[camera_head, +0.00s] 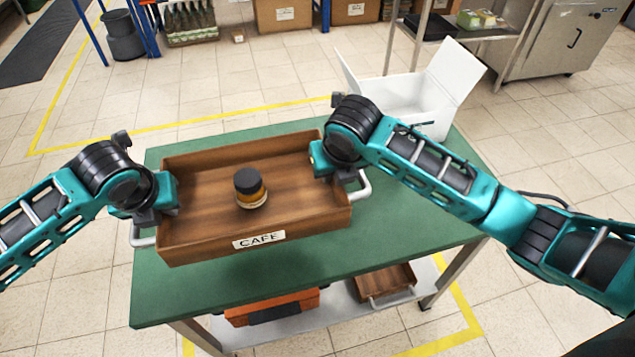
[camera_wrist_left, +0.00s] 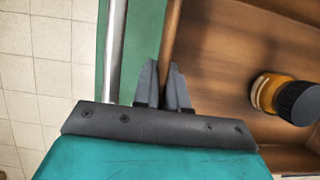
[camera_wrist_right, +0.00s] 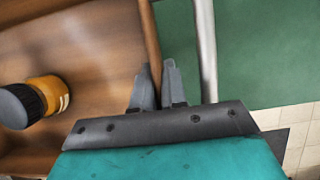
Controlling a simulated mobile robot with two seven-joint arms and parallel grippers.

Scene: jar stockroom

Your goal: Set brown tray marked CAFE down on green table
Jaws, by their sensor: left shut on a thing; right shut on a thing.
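The brown wooden tray (camera_head: 310,218) marked CAFE is level over the left part of the green table (camera_head: 400,220); I cannot tell whether its underside touches the tabletop. A jar (camera_head: 251,190) with amber contents and a dark lid stands upright inside it. My left gripper (camera_head: 160,203) is shut on the tray's left wall, and the fingers (camera_wrist_left: 164,88) straddle that wall in the left wrist view. My right gripper (camera_head: 333,167) is shut on the right wall, also seen in the right wrist view (camera_wrist_right: 157,88). White handles stick out at both ends.
A white open box (camera_head: 410,100) stands at the table's back right. The tabletop right of the tray is clear. On the lower shelf are an orange-and-black case (camera_head: 270,308) and another brown tray (camera_head: 383,284). Yellow lines mark the floor.

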